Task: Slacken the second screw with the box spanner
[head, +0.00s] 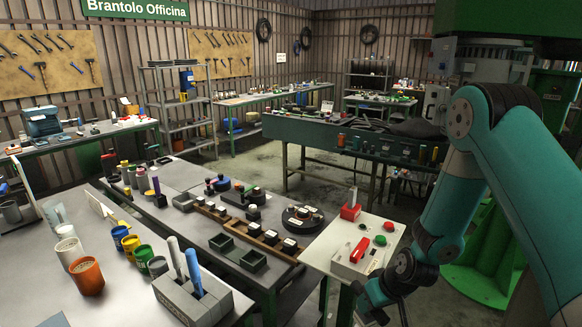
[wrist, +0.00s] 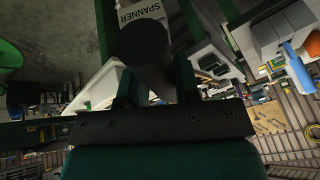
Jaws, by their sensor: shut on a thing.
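My gripper (wrist: 155,70) has its two dark green fingers around a black round-ended piece (wrist: 142,42) in the wrist view, probably the handle of the box spanner. Its far end is hidden. A pale plate lettered SPANNER (wrist: 140,12) lies just beyond it. In the head view my gripper (head: 374,302) is low at the right, beside the small white table (head: 328,248), mostly dark and partly cut off by the lower edge. I cannot make out the second screw in either view.
A white block with a red part (head: 356,256), a red holder (head: 350,212) and red and green buttons (head: 380,241) stand on the small table. The workbench (head: 190,226) to the left carries wooden racks. Open floor lies behind.

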